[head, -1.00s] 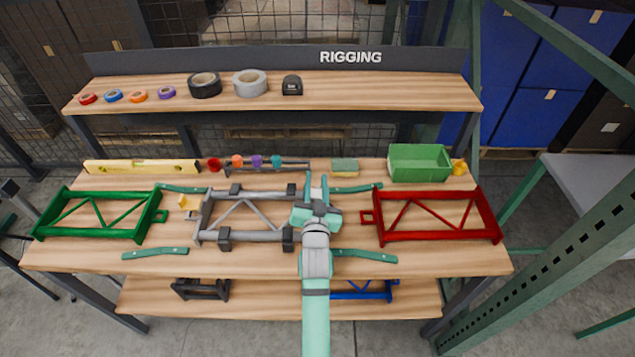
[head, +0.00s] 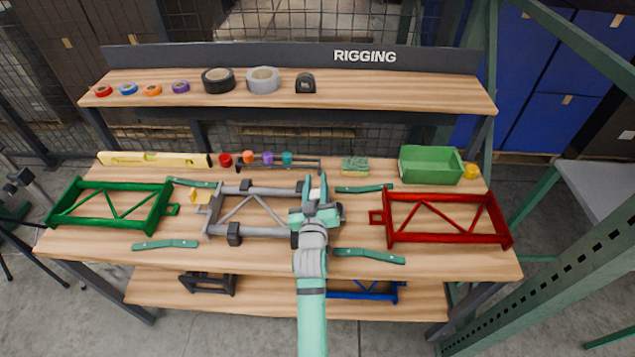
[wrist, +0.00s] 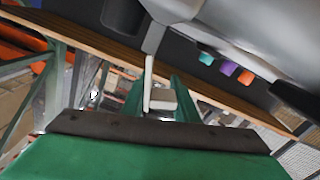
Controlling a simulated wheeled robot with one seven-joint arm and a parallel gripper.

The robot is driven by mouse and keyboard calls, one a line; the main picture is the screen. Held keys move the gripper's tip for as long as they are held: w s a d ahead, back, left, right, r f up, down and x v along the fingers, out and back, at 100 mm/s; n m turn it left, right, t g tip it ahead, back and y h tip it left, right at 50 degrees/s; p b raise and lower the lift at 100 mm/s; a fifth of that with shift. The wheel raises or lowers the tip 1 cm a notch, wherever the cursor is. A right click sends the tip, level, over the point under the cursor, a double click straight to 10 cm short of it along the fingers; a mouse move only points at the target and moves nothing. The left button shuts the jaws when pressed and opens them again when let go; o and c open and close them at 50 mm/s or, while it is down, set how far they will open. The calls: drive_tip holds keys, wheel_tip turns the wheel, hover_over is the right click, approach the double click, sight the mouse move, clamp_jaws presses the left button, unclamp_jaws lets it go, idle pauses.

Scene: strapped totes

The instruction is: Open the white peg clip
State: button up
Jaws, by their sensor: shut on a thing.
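The white peg clip (head: 315,194) is a small pale piece at the right end of the grey frame, partly hidden by my gripper. My gripper (head: 316,184) reaches over that end from the front, its two teal fingers on either side of the clip. In the wrist view the pale clip (wrist: 162,99) stands between the fingers (wrist: 160,96), beside a thin grey bar. The fingers are shut on it. The grey frame (head: 262,231) lies on the bench with dark clamps at its corners. A tan clip (head: 199,196) sits at its left end.
A green frame (head: 65,214) lies left and a red frame (head: 450,238) right. Teal-handled bars (head: 165,244) lie around the grey frame. A green bin (head: 430,178) and a yellow level (head: 155,160) stand along the back. Bare wood shows along the front.

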sight(315, 199)
drive_tip(key=shift+a+f, duration=0.1)
drive_tip(key=o, duration=0.9)
drive_tip(key=shift+o, duration=0.2)
drive_tip(key=shift+s, duration=0.15)
drive_tip(key=s, duration=1)
drive_tip(key=shift+s, duration=0.3)
